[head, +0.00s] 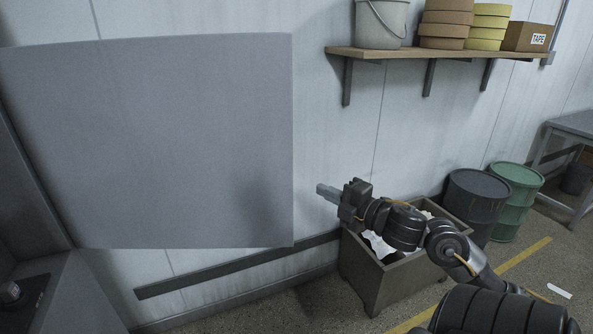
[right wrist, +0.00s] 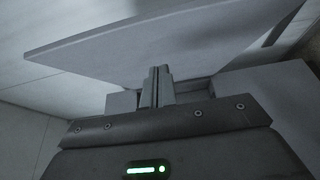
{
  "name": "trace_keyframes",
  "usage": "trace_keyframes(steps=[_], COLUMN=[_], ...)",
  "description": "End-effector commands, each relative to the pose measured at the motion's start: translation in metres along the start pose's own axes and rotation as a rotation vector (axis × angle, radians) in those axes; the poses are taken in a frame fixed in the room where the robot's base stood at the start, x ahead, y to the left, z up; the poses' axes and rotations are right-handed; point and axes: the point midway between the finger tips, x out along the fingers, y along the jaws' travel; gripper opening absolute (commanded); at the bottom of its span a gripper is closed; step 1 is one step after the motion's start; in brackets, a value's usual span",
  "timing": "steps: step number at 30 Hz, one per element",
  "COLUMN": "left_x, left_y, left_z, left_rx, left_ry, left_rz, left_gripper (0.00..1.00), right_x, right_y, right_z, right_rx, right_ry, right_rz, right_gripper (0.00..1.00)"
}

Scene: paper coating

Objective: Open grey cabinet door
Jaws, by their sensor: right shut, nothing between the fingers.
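The grey cabinet door (head: 150,140) is a large flat panel standing swung open in the left half of the head view. Its left edge meets the grey cabinet (head: 22,185) at the far left. My right gripper (head: 322,191) is shut and empty, a little right of the door's free edge, with a gap between them in the picture. In the right wrist view, the shut fingers (right wrist: 161,84) point toward a broad pale panel (right wrist: 170,45) that looks like the door; I cannot tell whether they touch it. My left gripper is not in view.
A bin with crumpled white paper (head: 372,280) stands below my right arm. A dark drum (head: 474,203) and a green drum (head: 520,192) stand right of it. A wall shelf (head: 440,54) holds a bucket, rolls and a tape box. A grey table (head: 572,124) is at far right.

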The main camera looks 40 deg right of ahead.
Motion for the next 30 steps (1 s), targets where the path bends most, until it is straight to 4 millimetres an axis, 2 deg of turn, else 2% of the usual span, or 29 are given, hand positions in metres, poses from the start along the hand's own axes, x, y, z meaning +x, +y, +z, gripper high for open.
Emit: trace_keyframes(steps=[5, 17, 18, 24, 30], left_x=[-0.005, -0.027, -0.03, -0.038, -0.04], left_y=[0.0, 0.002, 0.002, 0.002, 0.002], left_z=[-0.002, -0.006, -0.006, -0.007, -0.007], left_rx=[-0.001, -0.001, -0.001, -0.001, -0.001], left_ry=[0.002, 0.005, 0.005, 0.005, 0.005], left_rz=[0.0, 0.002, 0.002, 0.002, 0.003], left_gripper=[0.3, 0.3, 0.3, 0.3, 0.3], right_x=[0.021, 0.099, 0.104, 0.12, 0.125], right_y=[0.003, 0.004, 0.004, 0.001, 0.0], right_z=[0.0, 0.001, 0.006, 0.023, 0.029], right_rx=[0.002, 0.006, 0.005, 0.004, 0.003], right_ry=[0.0, -0.001, -0.004, -0.003, -0.001], right_rz=[0.002, 0.001, -0.001, -0.002, -0.001], right_gripper=[0.0, 0.0, 0.0, 0.0, 0.0])
